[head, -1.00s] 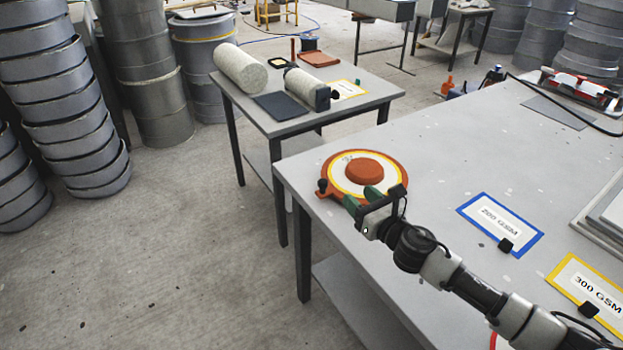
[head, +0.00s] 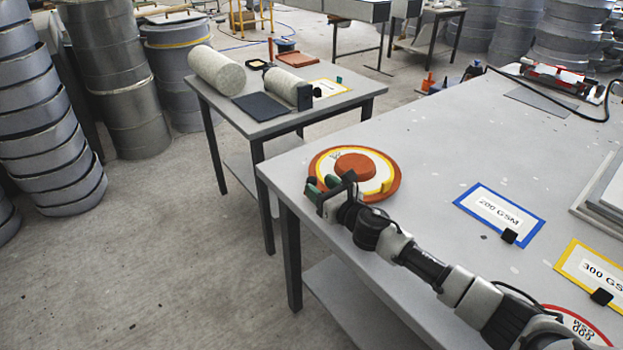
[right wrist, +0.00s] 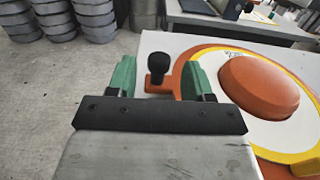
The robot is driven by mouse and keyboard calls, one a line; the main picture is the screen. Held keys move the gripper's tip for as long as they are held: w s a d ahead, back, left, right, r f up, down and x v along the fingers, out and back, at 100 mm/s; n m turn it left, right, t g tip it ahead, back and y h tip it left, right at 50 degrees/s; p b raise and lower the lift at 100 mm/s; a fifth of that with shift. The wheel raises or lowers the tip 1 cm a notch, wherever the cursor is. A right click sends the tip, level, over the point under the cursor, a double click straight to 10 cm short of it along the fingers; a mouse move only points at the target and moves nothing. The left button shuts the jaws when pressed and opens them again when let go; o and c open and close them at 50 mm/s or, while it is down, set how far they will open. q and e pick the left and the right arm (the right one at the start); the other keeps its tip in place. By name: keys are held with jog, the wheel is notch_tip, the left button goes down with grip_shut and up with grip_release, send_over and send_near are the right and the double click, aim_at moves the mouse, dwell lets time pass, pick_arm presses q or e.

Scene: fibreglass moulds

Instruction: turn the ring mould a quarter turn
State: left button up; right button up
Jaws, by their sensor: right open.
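The ring mould (head: 354,161) lies near the corner of the large grey table. It has an orange rim, a white face with a yellow ring, and an orange dome in the middle; it also shows in the right wrist view (right wrist: 262,85). A black knob (right wrist: 158,68) stands on an orange lug at its edge. My right gripper (head: 322,182) is at the mould's near left edge. Its green fingers are apart, one on each side of the knob in the right wrist view (right wrist: 158,78), with gaps on both sides. The head view hides the knob. My left gripper is out of view.
A blue-framed card (head: 499,213) and a yellow-framed card (head: 590,280) lie to the right on the table. A smaller table (head: 345,98) with rolls stands behind, across a gap. Bare tabletop lies right of the mould.

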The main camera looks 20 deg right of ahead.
aim_at(315, 182)
jog(key=shift+x, duration=2)
grip_shut()
